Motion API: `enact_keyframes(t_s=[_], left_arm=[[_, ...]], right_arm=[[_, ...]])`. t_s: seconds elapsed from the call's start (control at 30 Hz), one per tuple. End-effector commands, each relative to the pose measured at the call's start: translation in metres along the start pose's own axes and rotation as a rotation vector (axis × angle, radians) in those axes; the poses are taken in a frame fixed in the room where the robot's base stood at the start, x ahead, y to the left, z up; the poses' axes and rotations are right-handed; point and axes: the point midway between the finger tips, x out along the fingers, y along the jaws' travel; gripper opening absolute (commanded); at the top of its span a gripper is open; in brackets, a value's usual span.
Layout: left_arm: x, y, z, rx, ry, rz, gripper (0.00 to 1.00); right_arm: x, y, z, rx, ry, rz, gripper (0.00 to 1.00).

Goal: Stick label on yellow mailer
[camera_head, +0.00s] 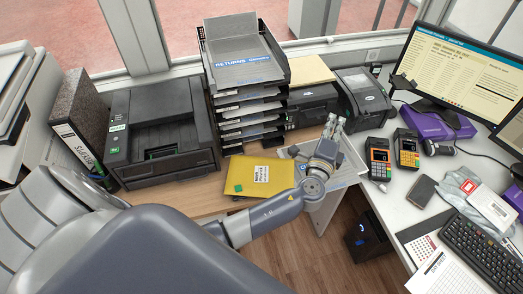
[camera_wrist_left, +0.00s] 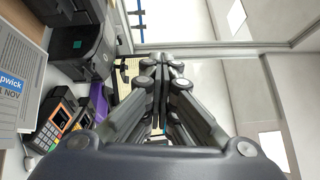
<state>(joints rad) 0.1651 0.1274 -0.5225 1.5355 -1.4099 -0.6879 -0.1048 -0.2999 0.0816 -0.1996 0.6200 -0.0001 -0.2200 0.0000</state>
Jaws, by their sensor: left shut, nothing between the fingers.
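The yellow mailer (camera_head: 285,177) lies flat on the wooden counter in front of the tray stack. A small white label with dark print (camera_head: 261,174) and a green square (camera_head: 238,188) show on its top face. My left forearm crosses over the mailer's near right edge and hides part of it. My left gripper (camera_head: 335,122) is beyond the mailer to the right, above the counter edge, shut and empty with its fingers pointing up and away. It also shows shut in the left wrist view (camera_wrist_left: 166,60). My right gripper is not in view.
A stack of dark trays (camera_head: 246,95) stands behind the mailer, with a black printer (camera_head: 160,130) to its left. Two card terminals (camera_head: 380,158) and a monitor (camera_head: 460,65) stand on the right-hand counter. A grey sheet (camera_head: 345,160) lies near the gripper.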

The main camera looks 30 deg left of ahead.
Motion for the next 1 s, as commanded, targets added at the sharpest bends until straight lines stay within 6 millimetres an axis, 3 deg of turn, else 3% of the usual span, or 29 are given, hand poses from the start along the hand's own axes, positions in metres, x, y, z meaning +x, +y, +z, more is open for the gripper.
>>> enact_keyframes(t_s=[0.1, 0.27, 0.4, 0.57, 0.67, 0.77, 0.87, 1.0], left_arm=[[0.013, -0.025, -0.039, 0.075, 0.234, -0.117, 0.00], [0.008, -0.036, -0.086, 0.204, 0.546, -0.197, 0.00], [-0.008, -0.021, -0.112, 0.348, 0.805, -0.196, 0.00], [-0.029, 0.017, -0.115, 0.537, 1.068, -0.109, 0.00], [-0.040, 0.048, -0.100, 0.665, 1.205, -0.009, 0.00], [-0.050, 0.080, -0.071, 0.794, 1.317, 0.128, 0.00], [-0.058, 0.109, -0.029, 0.920, 1.398, 0.296, 0.00], [-0.067, 0.137, 0.046, 1.075, 1.455, 0.576, 0.00]], right_arm=[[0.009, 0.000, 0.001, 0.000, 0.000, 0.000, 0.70], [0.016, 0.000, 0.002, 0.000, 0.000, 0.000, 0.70], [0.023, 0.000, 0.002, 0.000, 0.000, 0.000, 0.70], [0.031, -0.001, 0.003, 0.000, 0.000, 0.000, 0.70], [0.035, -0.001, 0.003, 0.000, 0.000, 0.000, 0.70], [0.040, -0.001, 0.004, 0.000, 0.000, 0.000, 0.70], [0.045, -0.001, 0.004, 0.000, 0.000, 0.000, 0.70], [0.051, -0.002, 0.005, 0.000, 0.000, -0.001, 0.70]])
